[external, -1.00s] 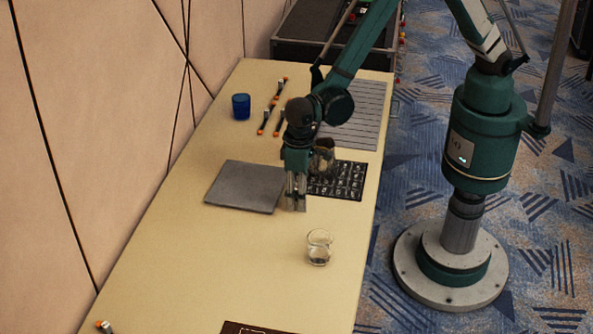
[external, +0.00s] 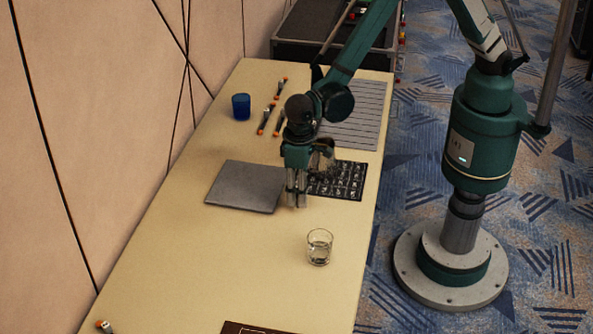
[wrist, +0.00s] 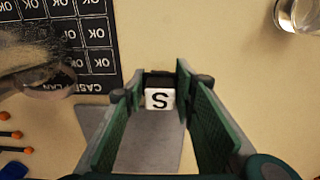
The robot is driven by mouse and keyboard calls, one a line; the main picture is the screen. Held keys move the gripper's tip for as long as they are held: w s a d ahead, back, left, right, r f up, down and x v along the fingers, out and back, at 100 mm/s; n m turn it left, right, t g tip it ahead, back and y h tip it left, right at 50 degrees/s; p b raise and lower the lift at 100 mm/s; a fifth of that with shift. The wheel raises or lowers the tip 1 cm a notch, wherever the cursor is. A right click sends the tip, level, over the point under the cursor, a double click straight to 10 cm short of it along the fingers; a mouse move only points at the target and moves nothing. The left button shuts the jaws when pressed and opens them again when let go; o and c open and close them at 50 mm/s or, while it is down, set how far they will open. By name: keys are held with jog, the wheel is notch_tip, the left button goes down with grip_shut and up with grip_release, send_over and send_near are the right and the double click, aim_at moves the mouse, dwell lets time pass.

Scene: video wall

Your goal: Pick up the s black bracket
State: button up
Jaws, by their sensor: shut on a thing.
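In the external view my gripper (external: 297,202) points down beside the right edge of the grey plate, low over the table. The bracket cannot be made out there. I cannot tell whether it still touches the table.
A clear glass (external: 319,247) stands nearer the front. A black sheet marked OK (external: 345,181) lies right of my gripper, with a blurred brownish glassy thing (wrist: 40,65) over it. The grey plate (external: 243,187) lies left; a blue cup (external: 241,106) stands farther back.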

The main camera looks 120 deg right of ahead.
notch_tip(320, 180, up, 9)
jog(key=shift+p, duration=0.55)
dwell(0.5)
